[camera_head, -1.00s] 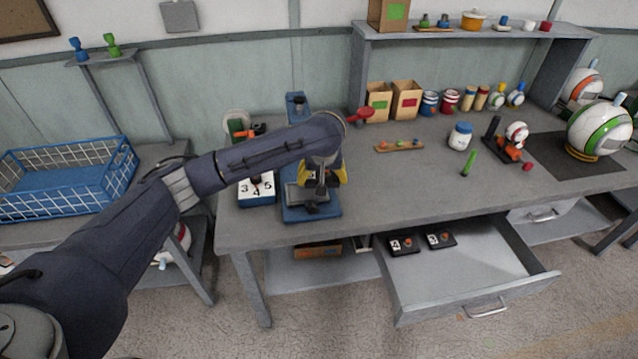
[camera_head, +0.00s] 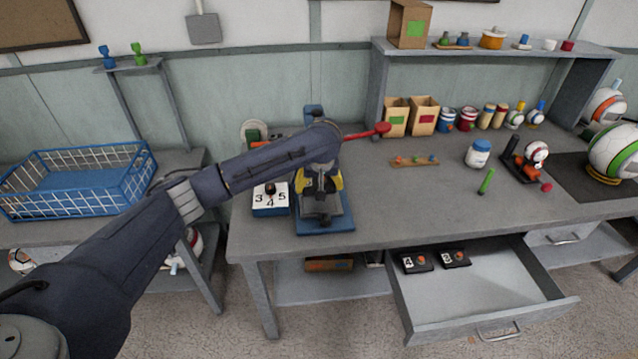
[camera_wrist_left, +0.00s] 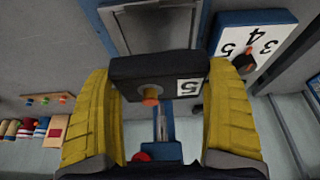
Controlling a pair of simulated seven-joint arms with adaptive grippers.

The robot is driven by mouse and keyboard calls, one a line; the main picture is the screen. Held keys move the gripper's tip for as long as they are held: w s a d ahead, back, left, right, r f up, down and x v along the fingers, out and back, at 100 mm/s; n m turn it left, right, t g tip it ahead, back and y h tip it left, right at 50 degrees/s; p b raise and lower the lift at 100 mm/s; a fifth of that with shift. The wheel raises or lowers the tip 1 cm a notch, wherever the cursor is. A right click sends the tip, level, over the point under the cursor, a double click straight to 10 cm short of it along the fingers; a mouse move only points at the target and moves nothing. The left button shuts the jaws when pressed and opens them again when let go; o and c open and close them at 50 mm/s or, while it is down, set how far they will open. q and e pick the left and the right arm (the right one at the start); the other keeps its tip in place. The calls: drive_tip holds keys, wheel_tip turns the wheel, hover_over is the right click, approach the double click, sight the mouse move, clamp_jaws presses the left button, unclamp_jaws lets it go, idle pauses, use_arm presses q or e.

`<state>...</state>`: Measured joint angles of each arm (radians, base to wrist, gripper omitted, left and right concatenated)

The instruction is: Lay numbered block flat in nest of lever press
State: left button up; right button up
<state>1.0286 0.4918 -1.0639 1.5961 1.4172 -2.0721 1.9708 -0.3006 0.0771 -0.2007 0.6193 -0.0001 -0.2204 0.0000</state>
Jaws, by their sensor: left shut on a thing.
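My left gripper (camera_head: 318,184) is over the lever press, with the yellow fingers on either side of a black block. In the left wrist view the gripper (camera_wrist_left: 160,82) is shut on this numbered block (camera_wrist_left: 135,73), which has an orange knob and a white label reading 5. The press has a blue base (camera_head: 338,226) and a red-knobbed lever (camera_head: 383,130). Its grey nest (camera_wrist_left: 153,28) shows just beyond the block in the wrist view. I cannot tell whether the block touches the nest. My right gripper is not in view.
A blue-sided box marked 3, 4, 5 (camera_head: 270,203) stands close to the left of the press. An open drawer (camera_head: 475,290) below holds a block marked 4 (camera_head: 416,262) and another block (camera_head: 454,257). The bench right of the press is clear up to a small wooden strip (camera_head: 415,161).

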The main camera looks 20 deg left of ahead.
sight(318, 203)
use_arm(q)
drive_tip(key=shift+f, duration=2.65)
drive_tip(key=shift+f, duration=0.8)
drive_tip(key=o, duration=1)
drive_tip(key=shift+o, duration=0.2)
drive_tip(key=v, duration=1.2)
